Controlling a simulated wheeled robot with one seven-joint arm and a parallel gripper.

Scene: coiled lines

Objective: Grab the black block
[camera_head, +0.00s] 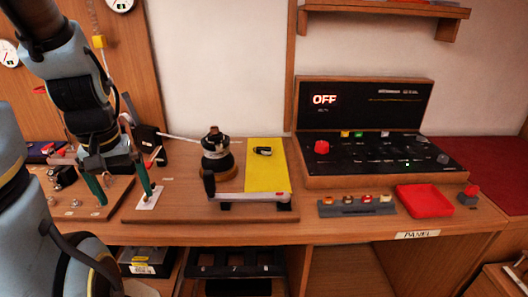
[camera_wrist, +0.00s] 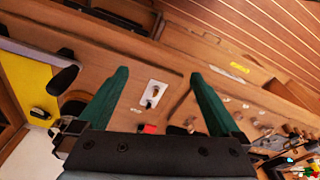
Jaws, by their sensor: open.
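My gripper (camera_head: 126,198) is open, its two green fingers pointing down over the left part of the wooden bench. In the wrist view my gripper (camera_wrist: 158,73) has nothing between its fingers; a white plate (camera_wrist: 150,96) with a small dark fitting shows beneath the gap. A small black piece (camera_head: 264,151) lies on the yellow sheet (camera_head: 266,178), well right of my gripper; it also shows at the left of the wrist view (camera_wrist: 40,113). It may be the black block, but its shape is too small to be sure.
A control panel reading OFF (camera_head: 365,120), a red tray (camera_head: 424,199) and a grey rack (camera_head: 356,207) are to the right. Small parts lie left.

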